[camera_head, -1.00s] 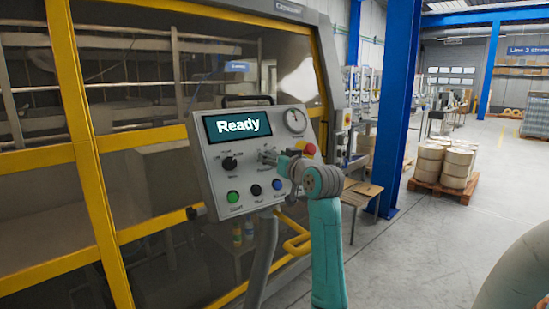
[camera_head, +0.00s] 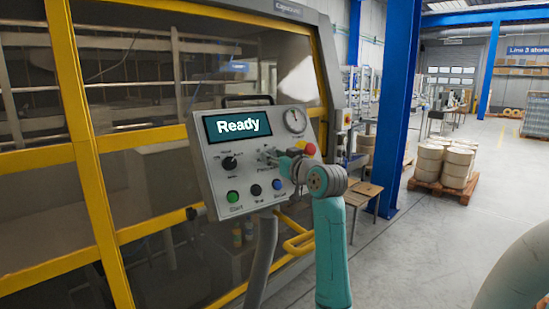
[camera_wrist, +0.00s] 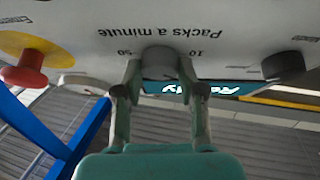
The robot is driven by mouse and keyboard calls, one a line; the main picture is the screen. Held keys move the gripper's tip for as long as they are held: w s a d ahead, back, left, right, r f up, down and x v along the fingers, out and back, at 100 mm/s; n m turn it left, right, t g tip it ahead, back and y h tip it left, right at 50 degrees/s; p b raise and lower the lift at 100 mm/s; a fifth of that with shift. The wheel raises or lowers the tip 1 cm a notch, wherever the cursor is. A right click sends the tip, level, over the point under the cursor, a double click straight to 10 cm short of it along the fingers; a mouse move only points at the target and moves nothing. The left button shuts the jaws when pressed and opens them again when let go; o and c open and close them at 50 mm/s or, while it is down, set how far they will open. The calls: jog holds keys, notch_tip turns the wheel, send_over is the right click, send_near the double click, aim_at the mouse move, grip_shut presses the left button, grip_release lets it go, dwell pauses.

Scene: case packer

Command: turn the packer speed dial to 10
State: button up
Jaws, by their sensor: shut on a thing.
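The packer speed dial (camera_wrist: 160,58) is a round grey knob on the light panel, with "Packs a minute" printed by it and the marks "10" and "50" near it. In the wrist view these words appear upside down. My gripper (camera_wrist: 159,82) is shut on the dial, one finger on each side. I cannot make out a pointer on the dial. The screen (camera_head: 238,126) reads "Ready".
Another black selector knob (camera_head: 229,163) is left of my gripper. Green (camera_head: 233,196), black (camera_head: 256,190) and blue (camera_head: 277,185) buttons lie below. A red emergency stop (camera_head: 309,149) on yellow and a round gauge (camera_head: 295,120) are at the right. Yellow guard frames (camera_head: 88,150) stand behind.

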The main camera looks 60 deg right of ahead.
jog(key=n+y, duration=0.1)
jog(key=n, duration=0.1)
jog(key=n+y, duration=0.1)
jog(key=n+t, duration=0.1)
jog(key=n, duration=0.1)
jog(key=shift+d+n+y, duration=0.25)
jog(key=shift+n+y, duration=0.05)
jog(key=shift+y, duration=0.1)
jog(key=n+y, duration=0.3)
jog(key=n, duration=0.2)
jog(key=shift+d+r, duration=0.1)
jog(key=shift+n+y, duration=0.3)
jog(key=shift+n, duration=0.3)
jog(key=o, duration=1.1)
jog(key=shift+o, duration=0.2)
notch_tip(320, 180, up, 10)
